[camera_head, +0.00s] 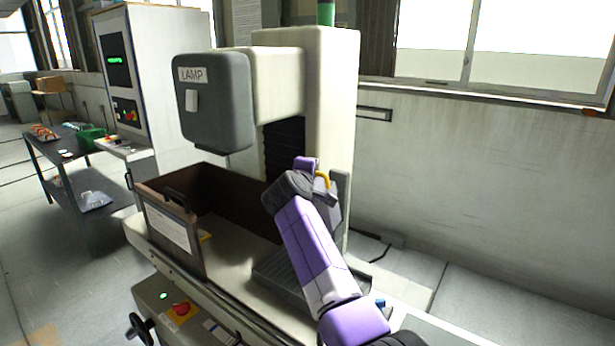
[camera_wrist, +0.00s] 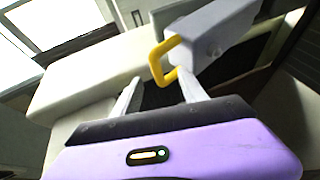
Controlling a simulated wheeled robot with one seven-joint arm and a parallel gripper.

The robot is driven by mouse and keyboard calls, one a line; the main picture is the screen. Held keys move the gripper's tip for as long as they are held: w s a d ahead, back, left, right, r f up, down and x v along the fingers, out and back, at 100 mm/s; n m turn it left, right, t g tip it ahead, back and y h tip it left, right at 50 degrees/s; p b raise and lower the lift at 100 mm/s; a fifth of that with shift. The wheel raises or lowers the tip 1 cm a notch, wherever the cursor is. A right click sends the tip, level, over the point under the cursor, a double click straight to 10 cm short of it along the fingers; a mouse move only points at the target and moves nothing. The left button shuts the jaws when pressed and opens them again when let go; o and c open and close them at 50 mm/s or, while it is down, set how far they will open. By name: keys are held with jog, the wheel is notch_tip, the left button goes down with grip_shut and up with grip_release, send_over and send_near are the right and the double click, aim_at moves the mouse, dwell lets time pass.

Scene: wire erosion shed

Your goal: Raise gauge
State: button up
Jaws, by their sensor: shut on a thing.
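The gauge looks like a grey block (camera_head: 329,213) with a yellow loop handle (camera_head: 323,180). In the head view it is by the machine column, partly hidden behind my arm. In the wrist view the grey block (camera_wrist: 212,32) is at the upper right, and its yellow handle (camera_wrist: 157,62) reaches down between my fingers. My gripper (camera_wrist: 160,78) is shut on the handle, with a finger on each side of it. My fingertips are hidden in the head view. I cannot tell whether the block touches anything below it.
The machine's grey head marked LAMP (camera_head: 215,103) overhangs to the left of my arm. The brown-walled tank (camera_head: 176,238) stands open below it. A slatted grey plate (camera_head: 284,272) lies beneath my arm. A shelf table (camera_head: 52,139) with small items stands far left.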

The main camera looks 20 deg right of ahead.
jog(key=shift+s+d+r, duration=0.1)
jog(key=shift+s+d, duration=0.15)
jog(key=shift+d, duration=0.5)
jog(key=a+b+v, duration=0.1)
jog(key=v, duration=0.7)
jog(key=shift+w+a+b, duration=0.25)
jog(key=shift+w+b, duration=0.05)
jog(key=shift+b, duration=0.1)
